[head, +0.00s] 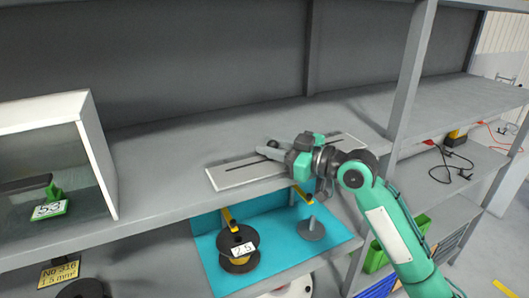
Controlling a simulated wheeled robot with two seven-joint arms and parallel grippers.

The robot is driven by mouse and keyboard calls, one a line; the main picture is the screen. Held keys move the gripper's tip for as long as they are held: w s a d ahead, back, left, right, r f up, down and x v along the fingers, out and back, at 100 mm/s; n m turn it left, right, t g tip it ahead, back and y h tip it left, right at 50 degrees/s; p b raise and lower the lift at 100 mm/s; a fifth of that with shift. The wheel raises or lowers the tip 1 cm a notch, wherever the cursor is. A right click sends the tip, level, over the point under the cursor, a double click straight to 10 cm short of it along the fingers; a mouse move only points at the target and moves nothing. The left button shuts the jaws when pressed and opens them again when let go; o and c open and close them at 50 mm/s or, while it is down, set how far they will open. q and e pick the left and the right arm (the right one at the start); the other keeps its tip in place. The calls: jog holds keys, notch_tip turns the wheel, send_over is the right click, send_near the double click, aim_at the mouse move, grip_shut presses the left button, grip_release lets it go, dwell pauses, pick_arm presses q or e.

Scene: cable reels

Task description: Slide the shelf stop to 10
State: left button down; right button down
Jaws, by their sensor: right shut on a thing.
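A pale slotted track plate (235,175) lies on the grey shelf, its dark slot running left to right. My right gripper (272,152) reaches in from the right, low over the middle of the plate. It is shut on the shelf stop, which its fingers mostly hide. A small dark round part shows at the fingers; I cannot tell whose it is. No scale numbers are readable on the plate. My left gripper is not in view.
A white-framed box (100,150) with a green item labelled 53 (50,209) stands at left. Below, a blue panel (335,236) holds a reel labelled 2.5 (240,262) and a grey post (311,230). A shelf upright (408,75) stands right of the plate.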

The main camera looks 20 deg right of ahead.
jog(key=c, duration=1.2)
grip_release()
jog(key=shift+c, duration=0.2)
jog(key=shift+s+d+f+b, duration=0.15)
jog(key=shift+s+d+b, duration=0.1)
jog(key=shift+s+b, duration=0.05)
jog(key=b+v, duration=0.6)
jog(key=v, duration=0.7)
jog(key=shift+b, duration=0.35)
